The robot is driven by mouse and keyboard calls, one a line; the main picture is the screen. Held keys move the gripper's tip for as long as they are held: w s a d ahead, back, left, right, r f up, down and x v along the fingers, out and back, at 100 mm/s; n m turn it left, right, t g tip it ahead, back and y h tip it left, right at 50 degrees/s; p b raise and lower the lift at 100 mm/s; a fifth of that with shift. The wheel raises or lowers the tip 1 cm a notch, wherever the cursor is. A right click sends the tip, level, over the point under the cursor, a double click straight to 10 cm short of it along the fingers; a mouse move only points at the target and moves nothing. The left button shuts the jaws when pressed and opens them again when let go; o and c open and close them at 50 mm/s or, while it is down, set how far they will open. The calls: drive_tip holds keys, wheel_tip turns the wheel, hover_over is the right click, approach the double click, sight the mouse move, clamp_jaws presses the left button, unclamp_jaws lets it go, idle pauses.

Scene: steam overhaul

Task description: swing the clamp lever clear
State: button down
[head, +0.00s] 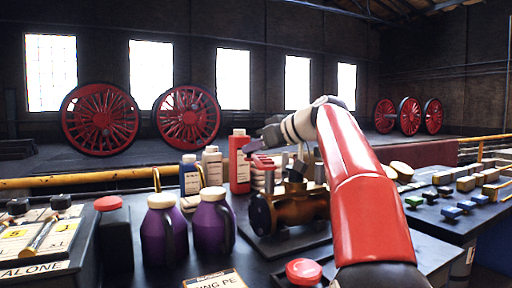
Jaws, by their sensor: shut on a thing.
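My gripper (252,147) is at the end of my red and white arm, above the workbench, pointing left. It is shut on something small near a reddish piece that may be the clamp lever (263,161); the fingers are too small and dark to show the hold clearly. Below stands a brass and dark metal valve-like fitting (293,205) with a round dark flange on its left end, on a dark plate. Upright metal parts rise from its top. My arm hides its right side.
Two purple jugs (213,228) stand left of the fitting. A red bottle (239,162) and pale bottles (212,166) stand behind. A red round button (303,271) is in front. A side table at right holds several small blocks (466,183). A yellow rail (90,178) runs behind.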

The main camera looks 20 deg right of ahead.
drive_tip(key=c, duration=1.3)
unclamp_jaws()
drive_tip(key=shift+v, duration=3.9)
